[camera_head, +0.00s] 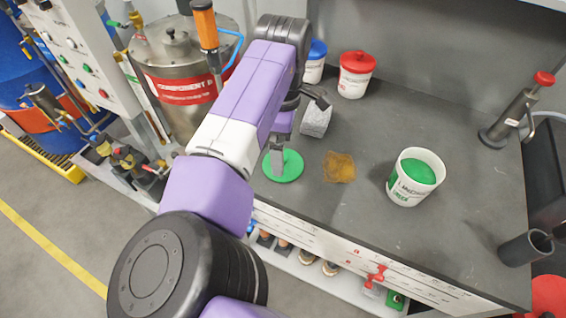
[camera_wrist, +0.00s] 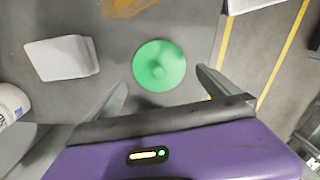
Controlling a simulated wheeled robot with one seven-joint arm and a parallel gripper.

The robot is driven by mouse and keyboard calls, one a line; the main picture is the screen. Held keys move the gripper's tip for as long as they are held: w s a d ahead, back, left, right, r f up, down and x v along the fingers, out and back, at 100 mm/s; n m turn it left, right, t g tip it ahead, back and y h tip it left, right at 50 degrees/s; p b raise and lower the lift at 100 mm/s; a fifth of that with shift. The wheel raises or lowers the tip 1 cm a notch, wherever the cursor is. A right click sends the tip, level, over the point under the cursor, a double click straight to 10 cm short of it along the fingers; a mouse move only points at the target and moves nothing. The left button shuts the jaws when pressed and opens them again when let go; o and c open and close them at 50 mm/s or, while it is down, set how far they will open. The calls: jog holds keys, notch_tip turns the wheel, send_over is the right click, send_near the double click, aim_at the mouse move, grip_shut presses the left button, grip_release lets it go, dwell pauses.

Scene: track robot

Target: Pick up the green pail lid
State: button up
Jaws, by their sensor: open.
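The green pail lid (camera_head: 289,168) lies flat on the grey bench top near its front edge, partly hidden behind my gripper. In the wrist view the lid (camera_wrist: 159,66) is a green disc with a small knob, seen between and just beyond my two fingers. My gripper (camera_head: 277,160) is open and empty above the lid; in the wrist view its fingers (camera_wrist: 161,84) stand on either side of the lid. I cannot tell how high the fingertips are above it.
An open white pail (camera_head: 407,196) with green contents stands to the right. A yellow-brown stain (camera_head: 339,167) lies between. Behind are a grey-white block (camera_head: 316,118), a red-lidded pail (camera_head: 355,75) and a blue-lidded pail (camera_head: 314,64). A metal hand pump (camera_head: 510,115) stands far right.

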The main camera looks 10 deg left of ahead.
notch_tip(320, 180, down, 5)
jog(key=shift+f, duration=0.1)
dwell(0.3)
jog(key=shift+w, duration=0.1)
jog(key=c, duration=1.1)
